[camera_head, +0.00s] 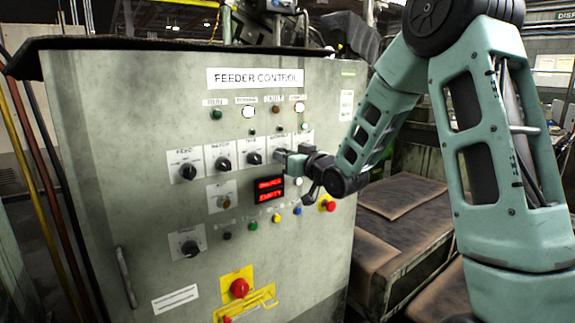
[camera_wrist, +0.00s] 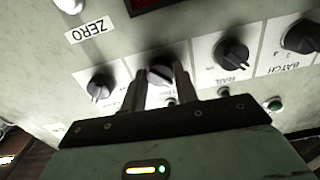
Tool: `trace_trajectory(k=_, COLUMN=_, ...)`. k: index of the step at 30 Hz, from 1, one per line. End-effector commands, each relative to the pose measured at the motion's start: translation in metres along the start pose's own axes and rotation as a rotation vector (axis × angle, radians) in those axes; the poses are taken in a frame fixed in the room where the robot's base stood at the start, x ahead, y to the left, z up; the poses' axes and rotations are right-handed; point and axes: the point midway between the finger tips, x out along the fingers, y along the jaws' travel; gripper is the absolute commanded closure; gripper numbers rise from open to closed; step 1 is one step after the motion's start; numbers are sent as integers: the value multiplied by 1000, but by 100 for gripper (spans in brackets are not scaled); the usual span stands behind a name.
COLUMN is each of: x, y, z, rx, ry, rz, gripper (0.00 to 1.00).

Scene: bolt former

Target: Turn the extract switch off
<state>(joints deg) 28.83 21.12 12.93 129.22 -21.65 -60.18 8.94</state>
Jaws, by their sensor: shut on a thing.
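The grey feeder control panel (camera_head: 110,150) carries a row of black rotary knobs on white plates. My gripper (camera_head: 284,157) is at the right part of this row. In the wrist view my gripper (camera_wrist: 159,76) has its two fingers on either side of a black knob (camera_wrist: 160,70) and is shut on it. The label of this knob is hidden, so I cannot read whether it says extract. Another knob (camera_wrist: 100,86) sits just left of the fingers there. A knob with a label like RAIL (camera_wrist: 231,52) sits to the right.
A red-lit display (camera_head: 269,189) sits just below my gripper. Small lamps (camera_head: 216,114) line the top. A brown-topped bench (camera_head: 400,205) stands to the right.

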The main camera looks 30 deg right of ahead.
Motion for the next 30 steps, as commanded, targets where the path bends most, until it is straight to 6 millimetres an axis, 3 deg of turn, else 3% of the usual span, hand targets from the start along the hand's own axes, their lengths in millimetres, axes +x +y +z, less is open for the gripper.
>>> trace_trajectory(k=20, x=0, y=0, z=1, rx=-62, ry=-4, rz=1, gripper=93)
trace_trajectory(k=21, x=0, y=0, z=1, rx=-62, ry=-4, rz=1, gripper=65)
trace_trajectory(k=23, x=0, y=0, z=1, rx=-62, ry=-3, rz=1, gripper=48)
trace_trajectory(k=30, x=0, y=0, z=0, rx=-61, ry=-2, rz=0, gripper=48)
